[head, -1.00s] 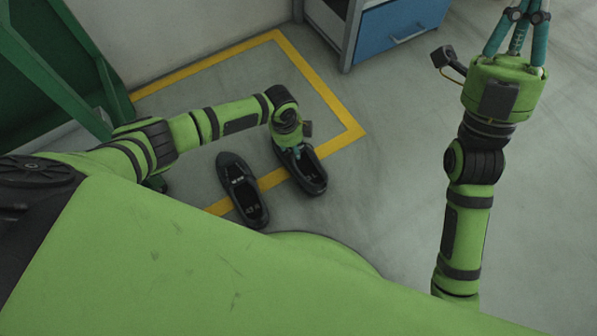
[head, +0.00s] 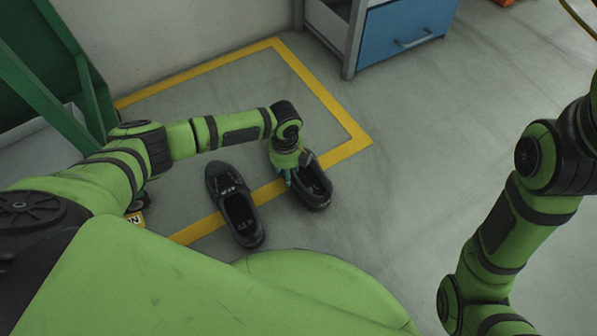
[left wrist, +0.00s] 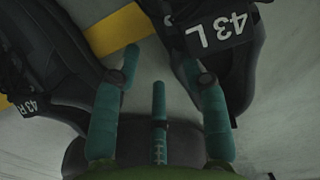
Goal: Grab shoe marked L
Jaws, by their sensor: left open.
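Two black shoes lie on the floor. The shoe marked 43 L (left wrist: 215,40) is at the upper right in the left wrist view; it appears to be the right-hand shoe (head: 316,190) in the head view. The shoe marked 43 R (left wrist: 50,75) is at the left there and appears as the left-hand shoe (head: 240,212) in the head view. My left gripper (left wrist: 160,72) is open, with its right finger overlapping the L shoe's side. In the head view it (head: 288,176) is at that shoe's left edge; contact is unclear. My right gripper is out of frame.
A yellow floor line (head: 335,110) runs around the area and passes under the shoes. A blue-drawer cabinet (head: 400,35) stands at the back. A green frame (head: 70,80) stands at the left. The floor at the right is clear.

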